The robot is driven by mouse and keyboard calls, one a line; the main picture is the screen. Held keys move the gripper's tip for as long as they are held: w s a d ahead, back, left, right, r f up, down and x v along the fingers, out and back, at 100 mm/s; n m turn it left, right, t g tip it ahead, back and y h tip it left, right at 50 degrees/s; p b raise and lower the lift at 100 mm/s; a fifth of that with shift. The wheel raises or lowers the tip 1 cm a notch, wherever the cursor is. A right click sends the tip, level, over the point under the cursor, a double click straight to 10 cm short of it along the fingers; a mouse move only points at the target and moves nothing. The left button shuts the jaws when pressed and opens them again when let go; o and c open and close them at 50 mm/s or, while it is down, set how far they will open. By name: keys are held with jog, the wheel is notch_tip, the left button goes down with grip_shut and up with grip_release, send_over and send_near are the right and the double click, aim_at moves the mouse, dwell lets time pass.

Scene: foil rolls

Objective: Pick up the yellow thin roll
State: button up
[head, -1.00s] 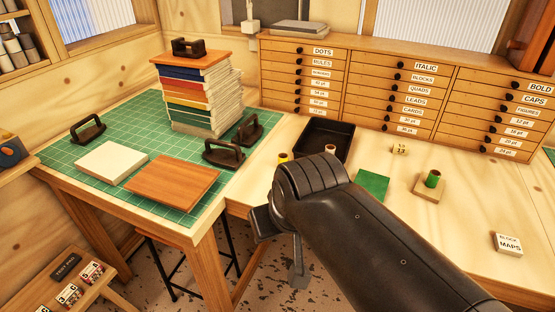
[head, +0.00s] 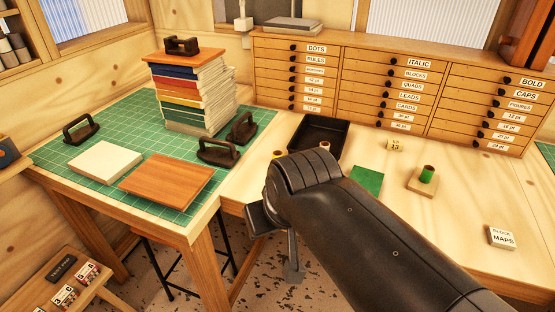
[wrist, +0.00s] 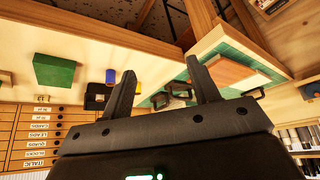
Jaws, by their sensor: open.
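A small yellow roll (head: 278,154) stands on the wooden bench in the head view, just behind my arm, which hides its lower part. I cannot tell its thickness.
A black tray (head: 318,132) sits behind the rolls, before the labelled drawer cabinet (head: 390,88). A green block (head: 367,180) and a yellow numbered piece (head: 396,145) lie on the bench. A green mat (head: 50,152) at left carries stacked books, a board and dark handled weights.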

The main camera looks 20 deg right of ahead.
jog(key=w+d+r+m, duration=0.1)
jog(key=w+d+r, duration=0.1)
jog(key=w, duration=0.6)
jog(key=m+g+h, duration=0.1)
jog(key=m+h, duration=0.1)
jog(key=m, duration=0.2)
send_near(277, 154)
jog(key=x, duration=0.8)
jog(key=shift+s+f, duration=0.2)
jog(key=shift+f, duration=0.35)
jog(key=c, duration=1)
jog(key=shift+r, duration=0.1)
